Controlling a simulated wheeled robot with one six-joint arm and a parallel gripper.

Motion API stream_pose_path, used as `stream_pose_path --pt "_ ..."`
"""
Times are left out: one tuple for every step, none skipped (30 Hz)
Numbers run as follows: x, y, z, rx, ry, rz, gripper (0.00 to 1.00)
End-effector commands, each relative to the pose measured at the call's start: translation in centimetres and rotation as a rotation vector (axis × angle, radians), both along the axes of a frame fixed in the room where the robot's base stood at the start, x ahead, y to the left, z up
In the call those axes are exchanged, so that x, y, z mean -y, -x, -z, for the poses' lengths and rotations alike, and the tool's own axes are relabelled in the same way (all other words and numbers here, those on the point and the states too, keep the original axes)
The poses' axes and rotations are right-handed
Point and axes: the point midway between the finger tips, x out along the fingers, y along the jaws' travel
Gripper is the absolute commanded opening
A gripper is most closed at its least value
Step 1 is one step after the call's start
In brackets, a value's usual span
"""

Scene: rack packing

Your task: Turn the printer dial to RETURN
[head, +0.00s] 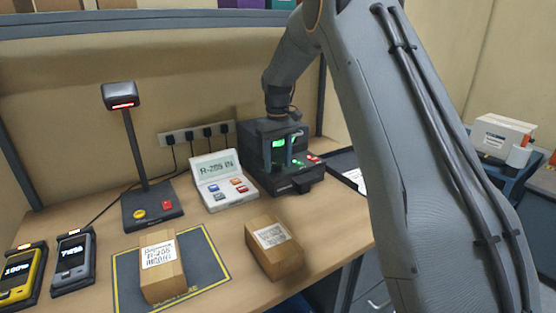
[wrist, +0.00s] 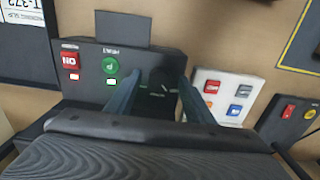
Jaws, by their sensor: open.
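The black label printer (head: 249,150) stands at the back of the desk, with a green-lit display. In the wrist view its panel (wrist: 125,58) appears inverted, with a red button (wrist: 70,60), a green button (wrist: 110,66) and a small dark dial (wrist: 163,89). My gripper (head: 283,150) points down over the printer's front. In the wrist view my gripper (wrist: 158,80) is open, with one finger on each side of the dial. Whether the fingers touch it is not clear. The dial's labels are too small to read, so its setting cannot be told.
A white keypad unit (head: 217,180) stands left of the printer. A scanner stand (head: 145,155) is further left. Two cardboard boxes (head: 274,248) (head: 163,280) stand in front, one on a dark mat (head: 205,260). A dark tray (head: 345,172) lies right of the printer.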

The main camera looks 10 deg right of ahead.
Motion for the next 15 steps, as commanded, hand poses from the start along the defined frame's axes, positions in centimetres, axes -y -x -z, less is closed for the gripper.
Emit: stream_pose_path --pt "-0.01 -0.01 0.00 0.000 0.000 0.000 0.48" --pt "-0.02 0.00 0.00 0.000 0.000 0.000 0.48" --pt "-0.02 0.00 -0.01 0.000 0.000 0.000 0.48" --pt "-0.02 0.00 -0.01 0.000 0.000 0.000 0.46" --pt "-0.02 0.00 -0.01 0.000 0.000 0.000 0.41" --pt "-0.02 0.00 -0.02 0.000 0.000 0.000 0.35" --pt "-0.03 0.00 -0.02 0.000 0.000 0.000 0.30" --pt "-0.03 0.00 -0.03 0.000 0.000 0.000 0.24" --pt "-0.03 0.00 -0.03 0.000 0.000 0.000 0.18" --pt "-0.03 0.00 -0.03 0.000 0.000 0.000 0.13" --pt "-0.03 0.00 -0.04 0.000 0.000 0.000 0.08" --pt "-0.03 0.00 -0.04 0.000 0.000 0.000 0.07" --pt "-0.03 0.00 -0.04 0.000 0.000 0.000 0.07" --pt "-0.03 0.00 -0.04 0.000 0.000 0.001 0.07" --pt "-0.03 0.00 -0.05 0.000 0.000 0.003 0.07"
